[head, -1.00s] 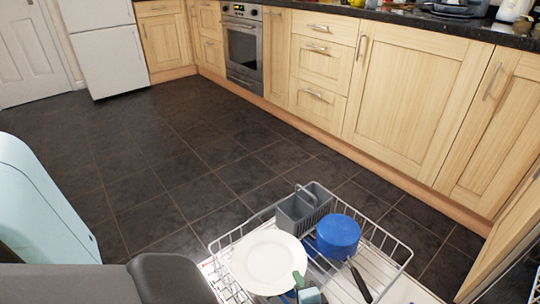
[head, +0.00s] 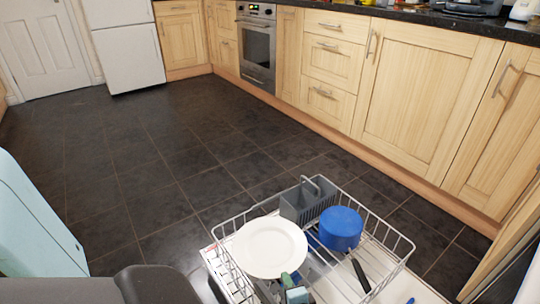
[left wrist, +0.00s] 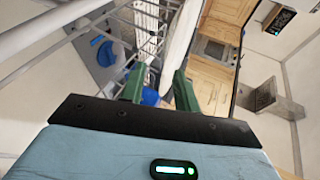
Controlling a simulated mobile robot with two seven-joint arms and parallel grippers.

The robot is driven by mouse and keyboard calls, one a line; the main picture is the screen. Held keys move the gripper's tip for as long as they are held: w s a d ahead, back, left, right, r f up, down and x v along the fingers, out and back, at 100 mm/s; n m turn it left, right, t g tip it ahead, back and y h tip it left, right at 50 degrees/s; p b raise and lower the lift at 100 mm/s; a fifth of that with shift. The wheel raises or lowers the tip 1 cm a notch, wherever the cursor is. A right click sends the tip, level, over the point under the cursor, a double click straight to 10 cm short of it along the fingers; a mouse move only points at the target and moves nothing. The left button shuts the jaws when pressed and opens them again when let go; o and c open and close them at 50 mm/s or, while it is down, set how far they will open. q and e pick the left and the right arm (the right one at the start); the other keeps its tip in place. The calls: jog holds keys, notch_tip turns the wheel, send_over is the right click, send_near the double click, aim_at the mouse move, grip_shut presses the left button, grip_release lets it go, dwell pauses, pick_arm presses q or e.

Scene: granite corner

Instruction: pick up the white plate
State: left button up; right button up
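The white plate (head: 270,247) sits in the wire dish rack, near its left side, in the head view. My left gripper (head: 291,285) is at the plate's near rim, its green fingers partly hidden at the bottom of the picture. In the left wrist view the plate (left wrist: 182,45) shows nearly edge-on. The left gripper (left wrist: 158,78) has its two green fingers apart, and the plate's lower edge shows between or just beyond them, nearer the right finger. I cannot tell whether they touch. My right gripper is not in view.
The wire rack (head: 401,245) also holds a blue pot (head: 341,228) with a black handle, right of the plate, and a grey cutlery basket (head: 305,203) behind it. Wooden cabinets (head: 424,98) line the right. The dark tiled floor (head: 130,150) is clear.

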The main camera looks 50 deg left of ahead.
pick_arm(q)
jog(key=shift+r+b+x, duration=0.15)
jog(key=shift+b+x, duration=0.2)
jog(key=shift+x, duration=0.75)
jog(key=shift+r+b+x, duration=0.15)
jog(key=shift+b+x, duration=0.2)
jog(key=shift+x, duration=0.75)
jog(key=shift+w+a+f, duration=0.15)
jog(key=shift+w+a, duration=0.1)
jog(key=shift+a, duration=0.25)
grip_shut()
